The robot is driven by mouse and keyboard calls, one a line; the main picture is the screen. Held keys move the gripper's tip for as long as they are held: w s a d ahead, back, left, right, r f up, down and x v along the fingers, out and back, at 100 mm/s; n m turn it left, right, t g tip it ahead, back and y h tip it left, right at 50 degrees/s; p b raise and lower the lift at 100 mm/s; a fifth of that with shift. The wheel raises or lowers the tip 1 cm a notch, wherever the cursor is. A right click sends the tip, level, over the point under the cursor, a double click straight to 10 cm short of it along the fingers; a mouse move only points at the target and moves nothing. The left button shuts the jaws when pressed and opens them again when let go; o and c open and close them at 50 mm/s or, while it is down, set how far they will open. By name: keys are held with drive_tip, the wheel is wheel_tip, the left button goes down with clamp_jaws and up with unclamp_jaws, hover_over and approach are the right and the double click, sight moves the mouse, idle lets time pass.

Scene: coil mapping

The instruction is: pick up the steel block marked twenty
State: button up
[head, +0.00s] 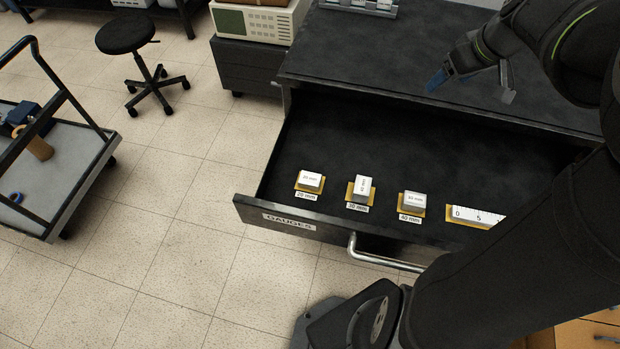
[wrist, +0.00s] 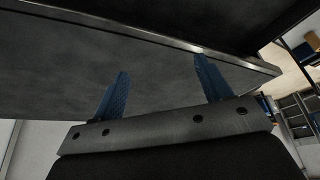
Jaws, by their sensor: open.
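The steel block marked 20 mm (head: 311,179) sits on a yellow pad at the left of the open drawer (head: 270,212), behind a 20 mm label. A taller pale block (head: 363,186) sits on a pad to its right, and another block (head: 413,200) further right; their markings are too small to read surely. My gripper (head: 472,88) is above the cabinet top, up and to the right of the blocks. It is open and empty. The wrist view shows its two blue fingers apart (wrist: 161,70), with no block between them.
A white ruler (head: 477,215) lies on a yellow pad at the drawer's right, partly hidden by my arm. The drawer front has a GAUGES label and a metal handle (head: 385,257). The cabinet top (head: 390,50) is bare near my gripper. A stool and trolley stand left.

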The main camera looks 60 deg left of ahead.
drive_tip(key=s+a+m+g+h, duration=0.1)
drive_tip(key=s+a+m+h, duration=0.3)
drive_tip(key=s, duration=1.1)
drive_tip(key=m, duration=0.3)
hover_over(310, 178)
drive_tip(key=d, duration=0.1)
drive_tip(key=f, duration=0.2)
drive_tip(key=shift+h, duration=0.3)
drive_tip(key=f, duration=1.1)
drive_tip(key=shift+s+f, duration=0.15)
drive_tip(key=shift+s, duration=0.15)
drive_tip(key=shift+w+a+f, duration=0.1)
drive_tip(key=shift+a+f, duration=0.05)
drive_tip(key=shift+f, duration=0.6)
drive_tip(key=shift+w+a+f, duration=0.1)
drive_tip(key=shift+a+f, duration=0.05)
drive_tip(key=shift+f, duration=0.55)
drive_tip(key=shift+w+a+f, duration=0.1)
drive_tip(key=shift+a+f, duration=0.05)
drive_tip(key=shift+f, duration=1.25)
drive_tip(key=shift+c, duration=0.2)
drive_tip(key=c, duration=1.1)
